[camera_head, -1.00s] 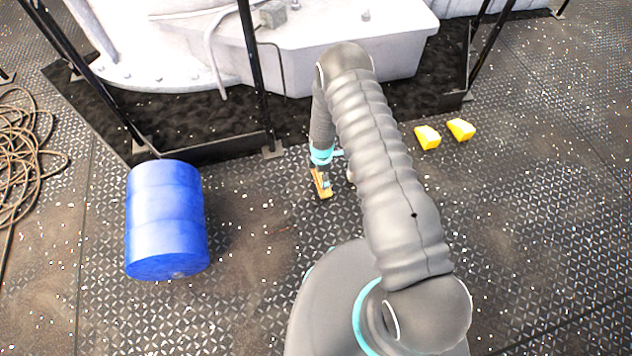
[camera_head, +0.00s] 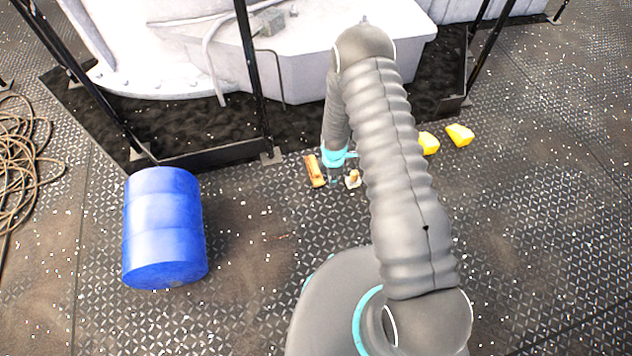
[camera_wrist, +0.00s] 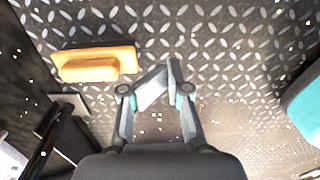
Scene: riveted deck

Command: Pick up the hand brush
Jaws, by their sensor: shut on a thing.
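The hand brush (camera_head: 315,170), a long orange-tan block, lies on the deck just left of my gripper (camera_head: 338,180) in the head view. In the wrist view the brush (camera_wrist: 95,63) is at the upper left, with a raised lighter strip along it. It is beside my fingers, with a gap of deck between. My gripper (camera_wrist: 170,68) is closed, its grey fingertips drawn together. What is between them cannot be made out; the brush is visibly outside them.
A blue barrel (camera_head: 163,228) stands on the left. Two yellow wedges (camera_head: 459,135) lie on the right, one partly behind my arm. A railing with black posts (camera_head: 253,75) and white machinery (camera_head: 330,45) are at the back. Coiled rope (camera_head: 22,160) lies far left.

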